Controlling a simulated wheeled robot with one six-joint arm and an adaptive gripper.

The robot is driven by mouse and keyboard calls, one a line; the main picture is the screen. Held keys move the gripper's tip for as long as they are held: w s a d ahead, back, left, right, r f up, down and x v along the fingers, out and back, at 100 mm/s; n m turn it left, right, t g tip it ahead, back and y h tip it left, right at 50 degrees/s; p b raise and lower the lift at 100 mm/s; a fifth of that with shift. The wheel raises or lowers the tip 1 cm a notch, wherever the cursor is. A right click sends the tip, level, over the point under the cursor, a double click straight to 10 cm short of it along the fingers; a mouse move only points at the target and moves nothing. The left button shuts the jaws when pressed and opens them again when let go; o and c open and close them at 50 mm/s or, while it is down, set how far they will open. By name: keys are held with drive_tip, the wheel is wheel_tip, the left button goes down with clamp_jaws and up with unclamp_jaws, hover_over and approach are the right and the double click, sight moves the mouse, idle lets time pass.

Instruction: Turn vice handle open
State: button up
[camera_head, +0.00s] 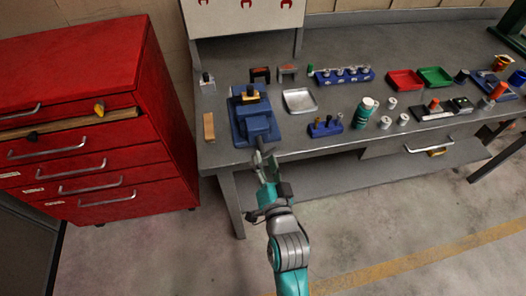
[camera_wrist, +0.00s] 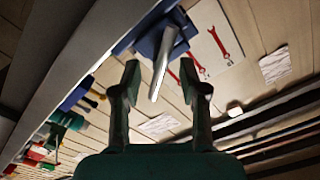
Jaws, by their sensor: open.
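The blue vice (camera_head: 254,122) is mounted at the front edge of the grey workbench, with a yellowish block at its top. Its grey metal handle (camera_wrist: 162,62) hangs at the front, slightly tilted in the wrist view. My gripper (camera_head: 264,164) is just in front of the vice and below the bench top edge. In the wrist view my gripper (camera_wrist: 160,68) is open, with one finger on each side of the handle. The handle's free end reaches between the fingers, and gaps show on both sides. In the head view the handle is small and partly hidden by my fingers.
A red drawer cabinet (camera_head: 95,120) stands left of the bench, one drawer partly open. The bench top (camera_head: 350,95) holds a silver tray (camera_head: 299,100), a green can (camera_head: 364,112), red and green trays and several small parts. The floor in front is clear.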

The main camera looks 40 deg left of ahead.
drive_tip(key=v, duration=0.8)
drive_tip(key=shift+c, duration=0.2)
drive_tip(key=shift+s+a+r, duration=0.1)
drive_tip(key=c, duration=0.4)
drive_tip(key=a+r+n, duration=0.1)
drive_tip(key=n, duration=0.1)
drive_tip(key=s+a+r+n+g+h, duration=0.1)
drive_tip(key=a+r+n, duration=0.1)
drive_tip(key=n, duration=0.1)
drive_tip(key=s+a+r+n, duration=0.1)
drive_tip(key=n, duration=0.1)
drive_tip(key=shift+a+r+n+g, duration=0.3)
drive_tip(key=shift+a+n, duration=0.1)
clamp_jaws()
wheel_tip(320, 180, up, 5)
drive_tip(key=d+n+t+h, duration=0.1)
drive_tip(key=n+h, duration=0.3)
drive_tip(key=w+a+f+h, duration=0.1)
drive_tip(key=w+a+f, duration=0.1)
drive_tip(key=w+f, duration=0.3)
drive_tip(key=shift+w+f+n+t, duration=0.3)
drive_tip(key=shift+w+f, duration=0.05)
drive_tip(key=shift+w, duration=1.2)
